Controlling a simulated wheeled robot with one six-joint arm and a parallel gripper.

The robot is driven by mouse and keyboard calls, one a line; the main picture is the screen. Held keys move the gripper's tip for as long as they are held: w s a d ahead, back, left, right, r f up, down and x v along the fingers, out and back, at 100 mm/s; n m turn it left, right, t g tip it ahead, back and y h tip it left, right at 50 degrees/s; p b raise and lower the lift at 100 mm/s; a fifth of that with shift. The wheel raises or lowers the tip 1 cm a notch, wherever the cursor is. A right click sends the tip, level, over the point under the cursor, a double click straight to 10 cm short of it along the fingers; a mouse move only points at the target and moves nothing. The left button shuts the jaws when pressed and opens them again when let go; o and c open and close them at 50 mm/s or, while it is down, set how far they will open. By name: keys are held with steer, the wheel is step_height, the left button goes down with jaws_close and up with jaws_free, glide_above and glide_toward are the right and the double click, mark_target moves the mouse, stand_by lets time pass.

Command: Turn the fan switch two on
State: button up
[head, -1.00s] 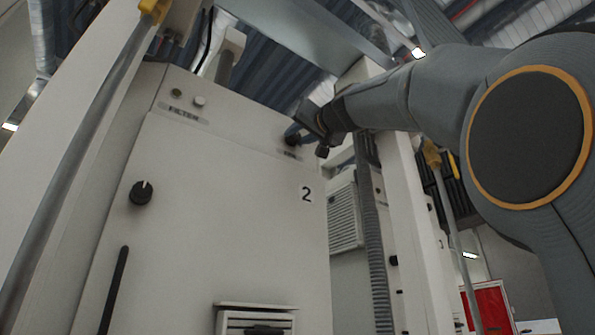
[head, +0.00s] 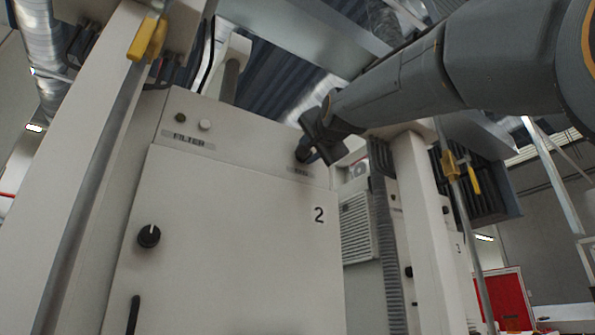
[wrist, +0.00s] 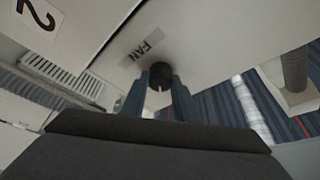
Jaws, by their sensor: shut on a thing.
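The fan switch is a round black knob (wrist: 160,74) on the upper panel of the white cabinet marked 2 (head: 235,235). A FAN label (wrist: 142,49) is beside it in the wrist view. My gripper (wrist: 161,90) has its two blue-grey fingers on either side of the knob, shut on it. In the head view my gripper (head: 304,154) reaches the panel from the upper right and largely hides the knob. The knob's pointer angle cannot be read clearly.
A FILTER label (head: 187,140) with two small round buttons sits left on the same panel. A larger black knob (head: 149,236) is on the door below. A white post (head: 415,220) and corrugated hose (head: 386,230) stand right of the cabinet.

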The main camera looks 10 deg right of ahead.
steer(key=m+g, duration=0.1)
steer(key=m, duration=0.2)
steer(key=m+g, duration=0.1)
steer(key=m, duration=0.3)
steer(key=m+g+h, duration=0.1)
steer(key=m, duration=0.2)
steer(key=shift+r+m+g+p, duration=0.25)
steer(key=shift+m+g+p, duration=0.05)
steer(key=shift+m+g, duration=0.1)
steer(key=shift+a, duration=0.1)
stand_by(0.3)
steer(key=o, duration=1.1)
steer(key=shift+c, duration=0.2)
steer(key=shift+s, duration=0.15)
steer(key=s+b, duration=0.3)
steer(key=s, duration=0.4)
steer(key=shift+s+a+r, duration=0.25)
steer(key=shift+r, duration=0.1)
